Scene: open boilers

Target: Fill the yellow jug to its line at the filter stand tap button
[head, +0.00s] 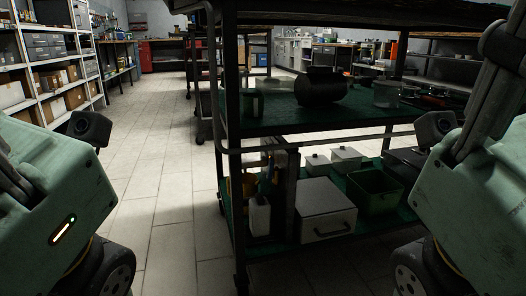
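Neither gripper shows in the head view; only green and black parts of my own body fill the lower left and lower right. I cannot make out the filter stand or its tap button. A small yellow patch (248,184) shows on the lower shelf of the cart ahead, partly hidden behind a white bottle (259,216). I cannot tell whether it is the yellow jug. No water line or fill level can be seen.
A dark metal cart with green shelves (290,122) stands close ahead. It holds a black round vessel (320,88), a clear container (387,93), a white box (325,212) and a green bin (375,192). Tiled floor (165,180) is free to its left, beside storage shelving (45,60).

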